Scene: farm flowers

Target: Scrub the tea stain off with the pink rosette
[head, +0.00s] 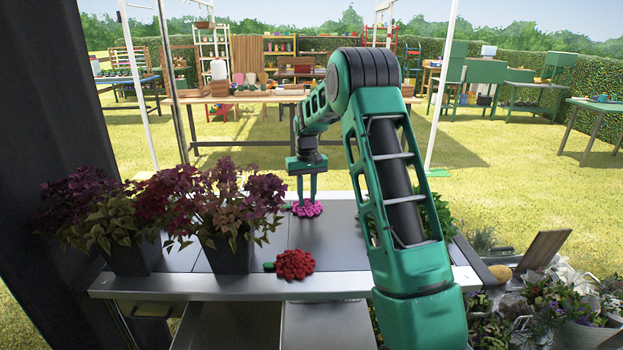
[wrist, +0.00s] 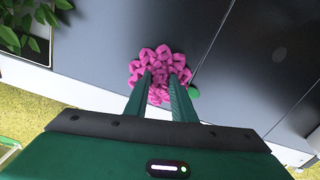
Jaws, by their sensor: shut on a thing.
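The pink rosette (head: 307,210) is at the far part of the grey tabletop in the head view. It also shows in the wrist view (wrist: 150,60), with a small green tab at its right. My gripper (head: 307,199) points straight down with its two green fingers closed on the rosette; the fingers also show in the wrist view (wrist: 160,82). The rosette is at or just above the top; I cannot tell if it presses on it.
A red rosette (head: 295,264) with a green tab lies near the table's front edge. Two dark pots of purple-leaved plants (head: 231,252) stand at the left. A green leafy plant (head: 434,218) is partly behind my arm. The tabletop (head: 342,236) between is clear.

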